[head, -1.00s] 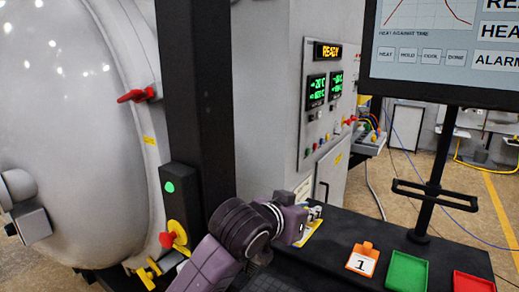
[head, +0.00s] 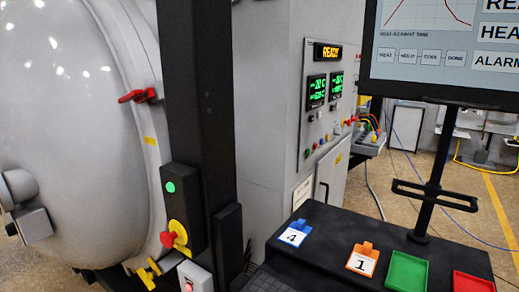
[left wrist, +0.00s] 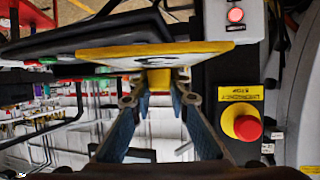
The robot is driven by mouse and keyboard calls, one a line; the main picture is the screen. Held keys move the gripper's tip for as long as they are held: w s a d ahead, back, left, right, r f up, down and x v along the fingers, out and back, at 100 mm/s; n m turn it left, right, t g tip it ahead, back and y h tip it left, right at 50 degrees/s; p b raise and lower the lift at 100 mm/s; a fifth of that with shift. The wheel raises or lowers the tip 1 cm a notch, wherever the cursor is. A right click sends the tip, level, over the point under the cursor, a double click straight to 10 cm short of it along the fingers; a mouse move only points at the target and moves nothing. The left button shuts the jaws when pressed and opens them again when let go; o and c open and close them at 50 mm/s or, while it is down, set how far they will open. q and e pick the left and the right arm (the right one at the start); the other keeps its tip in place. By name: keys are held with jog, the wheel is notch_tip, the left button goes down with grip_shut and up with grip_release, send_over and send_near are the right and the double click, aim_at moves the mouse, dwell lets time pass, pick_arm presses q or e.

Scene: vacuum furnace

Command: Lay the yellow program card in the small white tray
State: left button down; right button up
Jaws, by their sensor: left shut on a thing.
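The yellow program card (left wrist: 110,53) shows in the left wrist view, seen nearly edge-on, with a yellow rim and a pale face. My left gripper (left wrist: 159,82) is shut on its yellow tab, and the card spreads across beyond the fingertips. The left gripper and the card are out of the head view. My right gripper is in no view. I cannot make out a small white tray in either view.
A blue card 4 (head: 294,233) and orange card 1 (head: 362,260) lie on the black bench (head: 330,245), beside a green tray (head: 407,272) and red tray (head: 472,282). A monitor stand (head: 435,180) rises behind. A red emergency button (left wrist: 243,124) is right of the gripper.

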pick_arm(q)
jog(key=shift+m+g+h, duration=0.6)
jog(key=shift+m+g, duration=0.1)
jog(key=s+a, duration=0.1)
jog(key=s, duration=0.1)
jog(key=s+r, duration=0.1)
jog(key=s, duration=0.1)
jog(key=s+a+r, duration=0.1)
jog(key=s, duration=0.1)
jog(key=shift+s+a, duration=0.3)
jog(key=shift+s, duration=0.1)
jog(key=shift+s+r, duration=0.3)
jog(key=shift+d, duration=0.1)
